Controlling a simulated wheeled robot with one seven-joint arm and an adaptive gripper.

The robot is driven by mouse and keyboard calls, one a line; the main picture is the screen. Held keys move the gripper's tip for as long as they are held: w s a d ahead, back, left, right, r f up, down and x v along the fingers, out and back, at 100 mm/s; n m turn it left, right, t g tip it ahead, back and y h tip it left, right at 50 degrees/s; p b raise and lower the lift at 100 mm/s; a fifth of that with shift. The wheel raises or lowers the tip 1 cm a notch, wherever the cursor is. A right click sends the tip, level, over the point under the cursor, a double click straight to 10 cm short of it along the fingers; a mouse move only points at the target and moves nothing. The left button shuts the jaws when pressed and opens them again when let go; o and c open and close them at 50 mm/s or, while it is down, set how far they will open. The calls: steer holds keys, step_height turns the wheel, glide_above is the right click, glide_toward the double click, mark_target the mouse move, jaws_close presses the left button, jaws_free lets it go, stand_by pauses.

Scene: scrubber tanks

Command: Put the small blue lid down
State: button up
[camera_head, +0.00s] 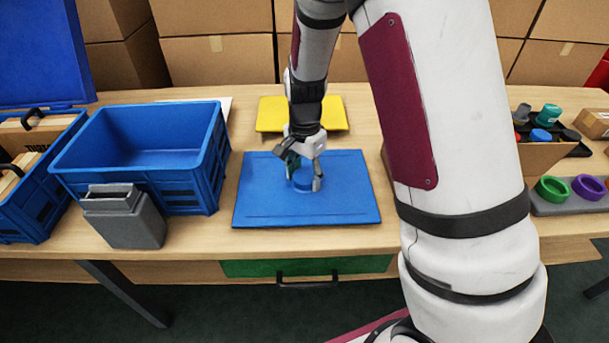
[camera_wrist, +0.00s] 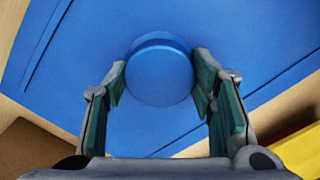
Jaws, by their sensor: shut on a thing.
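The small blue lid (camera_wrist: 159,72) is round and sits between the two fingers of my gripper (camera_wrist: 160,85) in the wrist view. My gripper (camera_head: 304,180) is shut on it, with fingers on either side. In the head view the lid (camera_head: 302,183) is partly covered by the fingers and shows over the blue mat (camera_head: 345,205). The lid is low over the mat; I cannot tell whether it touches it. The mat also fills most of the wrist view (camera_wrist: 70,60).
A blue crate (camera_head: 190,180) and a grey bin (camera_head: 124,218) stand to the left. A yellow mat (camera_head: 335,113) lies behind. At right are a grey holder (camera_head: 548,208) with green (camera_head: 551,189) and purple (camera_head: 588,187) rings. The blue mat around the lid is clear.

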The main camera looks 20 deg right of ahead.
mark_target(305, 175)
steer(key=shift+f, duration=0.1)
steer(key=o, duration=1.3)
steer(key=shift+o, duration=0.2)
steer(key=s+r+n+p, duration=0.1)
steer(key=s+r, duration=0.2)
steer(key=r, duration=0.7)
steer(key=s+r+n+p, duration=0.2)
steer(key=s+r, duration=0.1)
steer(key=r, duration=0.6)
steer(key=s+r+n, duration=0.2)
steer(key=s+n, duration=0.1)
steer(key=s, duration=0.6)
steer(key=s+r+n+t, duration=0.1)
steer(key=s+r+n, duration=0.1)
steer(key=s, duration=0.6)
steer(key=s+r+n, duration=0.2)
steer(key=s+n, duration=0.2)
steer(key=s, duration=0.5)
steer(key=shift+s+n, duration=0.3)
steer(key=shift+s, duration=0.05)
